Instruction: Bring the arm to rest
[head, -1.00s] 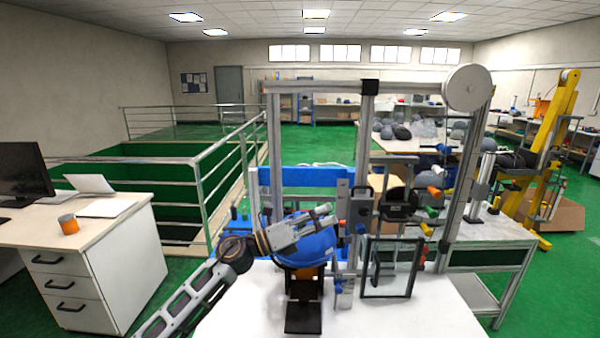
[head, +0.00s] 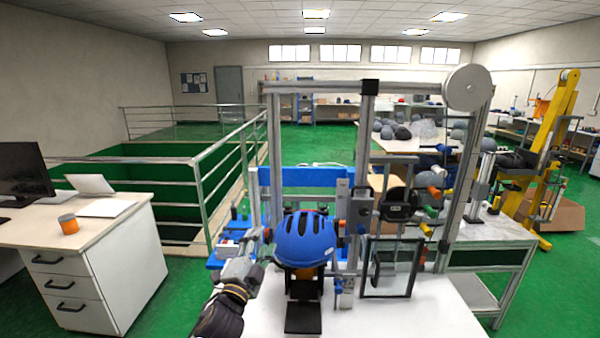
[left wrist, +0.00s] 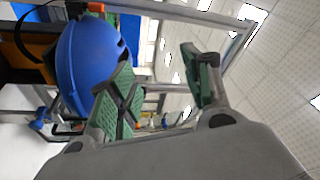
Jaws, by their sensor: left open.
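My left gripper (head: 247,251) is in the head view, just left of a blue helmet (head: 305,239) on the drop tower (head: 368,150). The gripper is open with nothing between its fingers. In the left wrist view its two green-padded fingers (left wrist: 160,88) stand apart, and the helmet (left wrist: 84,66) lies beyond the left finger. I cannot tell whether that finger touches the helmet. The helmet sits upright on an orange and black support. My right gripper is in neither view.
A clear-paned frame (head: 391,268) stands on the white table (head: 440,312) right of the helmet. Metal railings (head: 205,190) stand behind. The table's front right is clear.

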